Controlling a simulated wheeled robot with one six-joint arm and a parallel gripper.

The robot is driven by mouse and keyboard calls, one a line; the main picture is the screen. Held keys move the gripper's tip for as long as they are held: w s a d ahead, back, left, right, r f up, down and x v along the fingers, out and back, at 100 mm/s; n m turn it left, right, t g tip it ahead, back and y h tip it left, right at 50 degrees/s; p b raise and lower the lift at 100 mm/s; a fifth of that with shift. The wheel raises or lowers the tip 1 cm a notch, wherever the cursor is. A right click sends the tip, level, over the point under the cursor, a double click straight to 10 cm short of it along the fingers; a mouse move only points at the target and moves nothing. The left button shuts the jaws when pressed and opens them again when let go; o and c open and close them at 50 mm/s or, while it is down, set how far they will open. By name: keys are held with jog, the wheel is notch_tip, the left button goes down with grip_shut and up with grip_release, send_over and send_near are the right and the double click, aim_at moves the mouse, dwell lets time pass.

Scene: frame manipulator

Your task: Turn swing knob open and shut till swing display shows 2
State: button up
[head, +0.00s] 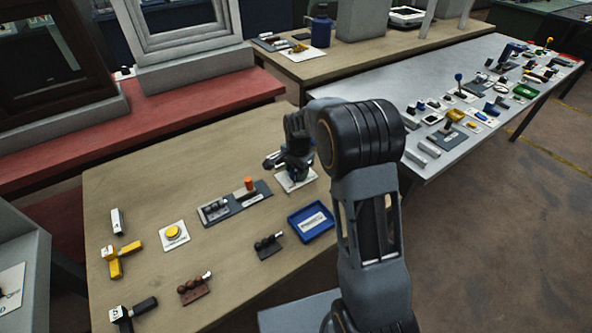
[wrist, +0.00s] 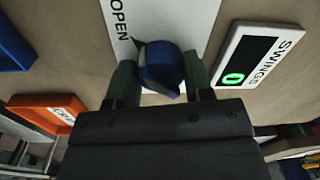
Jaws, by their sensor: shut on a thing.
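The swing knob (wrist: 158,66) is dark blue and stands on a white plate (wrist: 190,22) printed "OPEN" in the wrist view. My gripper (wrist: 160,76) has its green fingers on either side of the knob and is shut on it. The swing display (wrist: 236,66), a white-framed black panel marked "SWINGS", lies right of the knob and shows a green 0. In the head view my gripper (head: 292,162) is over a white plate (head: 297,184) on the wooden table; my arm and gripper hide the knob there.
A blue tray (head: 327,232) lies near the plate. A grey board with an orange peg (head: 249,184) and a yellow button (head: 174,233) are farther left. In the wrist view an orange-edged piece (wrist: 30,104) is at left. A grey table (head: 440,115) with many small items stands at right.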

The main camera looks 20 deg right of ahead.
jog(key=o, duration=0.9)
jog(key=shift+r, duration=0.1)
jog(key=r, duration=0.9)
jog(key=r+p, duration=0.1)
jog(key=r, duration=0.3)
jog(key=shift+s+d+r, duration=0.15)
jog(key=shift+s+r, duration=0.1)
jog(key=shift+r, duration=0.1)
jog(key=shift+s+a+r+n+t+p, duration=0.1)
jog(key=shift+s+r+n+t+p, duration=0.65)
jog(key=shift+s+n, duration=2.15)
jog(key=shift+s+a+r+n+t+p, duration=0.2)
jog(key=shift+s+r+n+p, duration=0.9)
jog(key=shift+s, duration=3.5)
jog(key=shift+s+a+r+n+t+p, duration=0.1)
jog(key=shift+s+r+n+t+p, duration=0.65)
jog(key=shift+s+n, duration=2.15)
